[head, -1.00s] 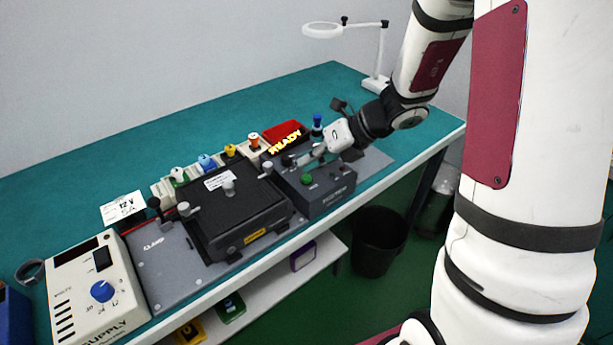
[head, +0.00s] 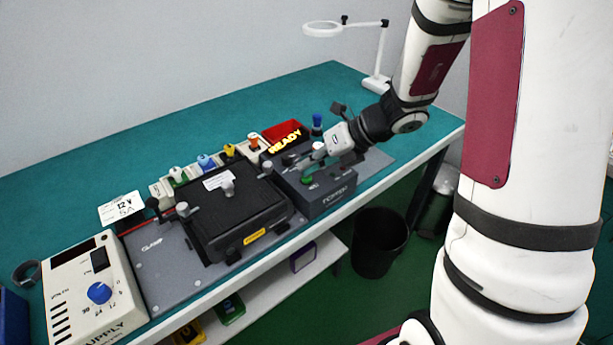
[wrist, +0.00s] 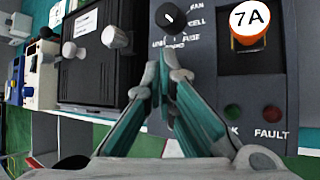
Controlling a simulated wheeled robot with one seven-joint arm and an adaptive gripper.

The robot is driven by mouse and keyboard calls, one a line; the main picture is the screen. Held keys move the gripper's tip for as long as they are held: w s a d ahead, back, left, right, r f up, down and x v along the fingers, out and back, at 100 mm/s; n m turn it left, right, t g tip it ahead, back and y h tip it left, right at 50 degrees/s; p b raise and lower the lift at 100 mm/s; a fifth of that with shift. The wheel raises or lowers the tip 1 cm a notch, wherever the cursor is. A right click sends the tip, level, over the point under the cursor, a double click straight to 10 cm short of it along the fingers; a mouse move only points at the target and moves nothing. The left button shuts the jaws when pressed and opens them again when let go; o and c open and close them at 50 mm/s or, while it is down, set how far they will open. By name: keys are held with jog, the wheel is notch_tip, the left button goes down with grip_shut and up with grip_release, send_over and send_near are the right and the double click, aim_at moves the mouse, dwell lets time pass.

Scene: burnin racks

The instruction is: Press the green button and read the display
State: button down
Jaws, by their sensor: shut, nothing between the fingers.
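The green button (head: 307,180) is on top of a dark grey control box (head: 330,197) at the right of the fixture. My gripper (head: 300,164) is over the box, just above and behind the button, with a visible gap in the head view. In the wrist view my gripper's fingers (wrist: 165,82) are shut together and empty, below a black selector knob (wrist: 170,18). I cannot make out the green button in the wrist view; the fingers may hide it.
A black clamped case (head: 235,205) lies left of the box. The wrist view shows a 7A fuse cap (wrist: 250,20), a dark green lamp (wrist: 232,112) and a red FAULT lamp (wrist: 271,114). A supply unit (head: 95,290) stands at left. A magnifier lamp (head: 378,80) stands behind.

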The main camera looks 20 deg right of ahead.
jog(key=shift+f, duration=0.3)
jog(key=shift+r, duration=0.15)
dwell(0.4)
jog(key=shift+r+p, duration=0.65)
jog(key=shift+r, duration=0.1)
jog(key=shift+r, duration=0.1)
notch_tip(320, 180, up, 5)
jog(key=p, duration=0.4)
dwell(0.6)
